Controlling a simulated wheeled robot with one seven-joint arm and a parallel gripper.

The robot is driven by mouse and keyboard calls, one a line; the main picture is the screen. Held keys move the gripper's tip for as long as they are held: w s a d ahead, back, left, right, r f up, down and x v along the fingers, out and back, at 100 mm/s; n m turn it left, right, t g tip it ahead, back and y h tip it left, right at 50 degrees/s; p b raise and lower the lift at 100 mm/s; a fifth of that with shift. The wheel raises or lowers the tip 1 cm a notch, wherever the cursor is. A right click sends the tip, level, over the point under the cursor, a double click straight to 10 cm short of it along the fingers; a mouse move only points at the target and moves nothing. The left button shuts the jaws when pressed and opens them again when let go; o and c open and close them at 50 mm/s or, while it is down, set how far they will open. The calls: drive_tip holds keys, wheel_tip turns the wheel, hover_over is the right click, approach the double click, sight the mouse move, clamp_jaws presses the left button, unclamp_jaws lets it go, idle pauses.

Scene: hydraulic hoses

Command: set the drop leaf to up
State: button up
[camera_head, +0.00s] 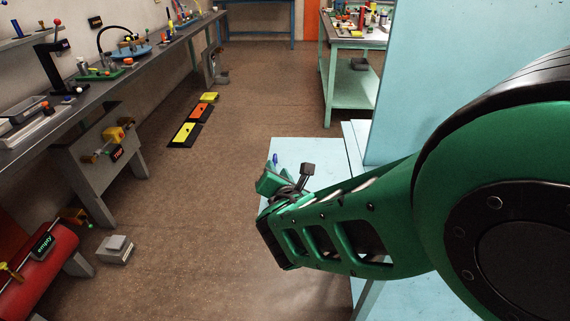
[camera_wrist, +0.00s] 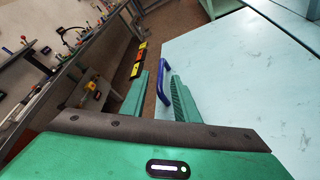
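The drop leaf is a pale blue panel (camera_head: 318,153) beside the pale blue bench, partly hidden behind my arm in the head view. It also fills much of the right side of the wrist view (camera_wrist: 225,75). A dark blue handle (camera_wrist: 163,82) stands at the leaf's left edge; its tip shows in the head view (camera_head: 275,159). The leaf looks roughly level, but I cannot tell its exact tilt. My gripper (camera_wrist: 158,92) is open, its two green fingers apart, with the handle seen between them. I cannot tell whether either finger touches it.
A pale blue upright panel (camera_head: 415,75) stands at the right. A long grey workbench (camera_head: 95,97) with small fixtures runs along the left wall. A red cylinder (camera_head: 42,268) and a grey block (camera_head: 115,249) are low at left. The brown floor (camera_head: 215,215) between is mostly clear.

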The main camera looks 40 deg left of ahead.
drive_tip(key=shift+v, duration=3)
